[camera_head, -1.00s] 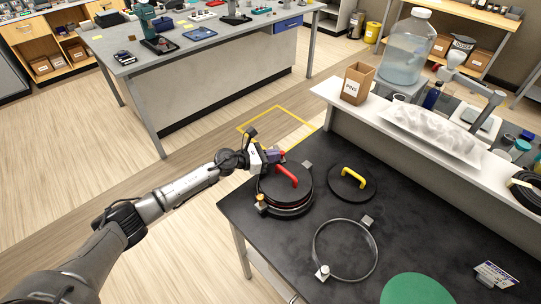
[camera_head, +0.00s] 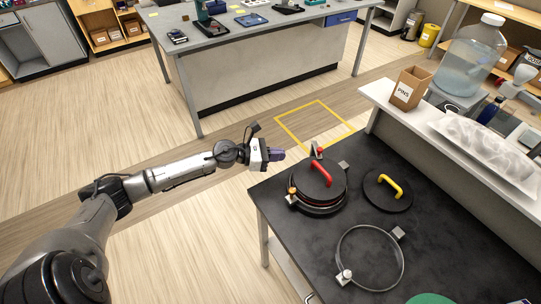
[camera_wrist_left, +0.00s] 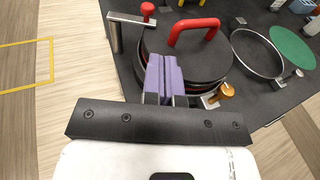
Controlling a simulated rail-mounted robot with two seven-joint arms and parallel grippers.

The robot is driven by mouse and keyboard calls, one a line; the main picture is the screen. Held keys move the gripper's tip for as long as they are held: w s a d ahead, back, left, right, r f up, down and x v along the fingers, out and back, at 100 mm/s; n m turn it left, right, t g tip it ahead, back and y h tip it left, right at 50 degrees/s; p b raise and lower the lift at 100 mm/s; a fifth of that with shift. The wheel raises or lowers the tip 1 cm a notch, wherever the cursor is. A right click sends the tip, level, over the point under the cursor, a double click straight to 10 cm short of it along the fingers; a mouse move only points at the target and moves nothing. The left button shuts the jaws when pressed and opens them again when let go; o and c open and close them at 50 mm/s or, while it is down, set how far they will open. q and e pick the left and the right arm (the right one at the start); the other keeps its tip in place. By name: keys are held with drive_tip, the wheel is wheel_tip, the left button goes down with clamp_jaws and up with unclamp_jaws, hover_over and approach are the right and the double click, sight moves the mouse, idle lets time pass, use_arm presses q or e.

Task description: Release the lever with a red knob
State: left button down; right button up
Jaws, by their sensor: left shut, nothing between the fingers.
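The lever with a red knob (camera_head: 320,150) is at the far left edge of the round black port with a red handle (camera_head: 321,173). In the left wrist view, its grey metal bar (camera_wrist_left: 132,18) stands on a post, with the red knob (camera_wrist_left: 148,8) at its right end. My left gripper (camera_head: 279,154) is left of the port and apart from the lever, just off the table edge. In the left wrist view, its purple fingers (camera_wrist_left: 164,76) are together and empty, overlapping the port's dark rim in the picture. My right gripper is not seen.
A brass-coloured knob (camera_wrist_left: 222,93) sits at the port's near side. A black disc with a yellow handle (camera_head: 389,191) and a metal clamp ring (camera_head: 369,257) lie on the black table (camera_head: 300,233). A white shelf runs behind. The floor left of the table is clear.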

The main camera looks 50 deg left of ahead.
use_arm(q)
drive_tip(key=shift+v, duration=1.15)
drive_tip(key=shift+s, duration=0.1)
drive_tip(key=shift+d, duration=0.1)
